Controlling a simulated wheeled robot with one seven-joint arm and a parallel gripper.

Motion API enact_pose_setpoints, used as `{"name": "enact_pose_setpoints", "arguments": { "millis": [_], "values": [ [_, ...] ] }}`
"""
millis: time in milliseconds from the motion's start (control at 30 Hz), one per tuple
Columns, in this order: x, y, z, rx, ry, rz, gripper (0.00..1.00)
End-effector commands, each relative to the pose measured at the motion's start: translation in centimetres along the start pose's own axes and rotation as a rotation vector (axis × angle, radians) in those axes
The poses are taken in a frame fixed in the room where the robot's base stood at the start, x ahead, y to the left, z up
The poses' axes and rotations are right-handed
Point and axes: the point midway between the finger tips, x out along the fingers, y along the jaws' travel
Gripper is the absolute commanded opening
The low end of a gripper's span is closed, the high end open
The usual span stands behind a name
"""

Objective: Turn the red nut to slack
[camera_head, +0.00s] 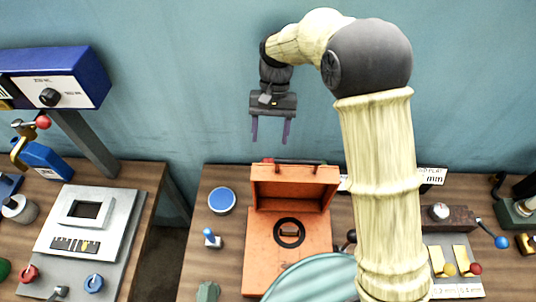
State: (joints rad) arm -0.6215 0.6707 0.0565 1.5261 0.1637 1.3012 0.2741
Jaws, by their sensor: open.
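A red lobed knob (29,273), which looks like the red nut, sits at the front left on the grey base of a white panel. I cannot tell how tight it is. My gripper (270,135) hangs with its two fingers pointing down, apart and with nothing between them. It is in front of the blue wall, above the back of the middle table and far to the right of the red knob.
A blue lobed knob (93,283) stands right of the red one. A white panel (120,215), blue machine (75,75) and red ball (43,122) are at left. An open orange box (288,235) stands mid-table. My arm hides part of the right side.

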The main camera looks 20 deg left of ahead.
Motion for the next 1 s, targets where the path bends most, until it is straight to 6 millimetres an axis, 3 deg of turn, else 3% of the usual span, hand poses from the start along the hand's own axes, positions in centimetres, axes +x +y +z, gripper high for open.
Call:
{"name": "enact_pose_setpoints", "arguments": {
  "millis": [433,800,1000],
  "values": [
    [0.8,0.1,0.0,0.001,0.000,0.000,0.59],
    [5.9,0.1,0.1,0.001,-0.001,0.001,0.59],
    [7.4,0.1,0.0,0.002,0.003,-0.001,0.59]
  ]
}}
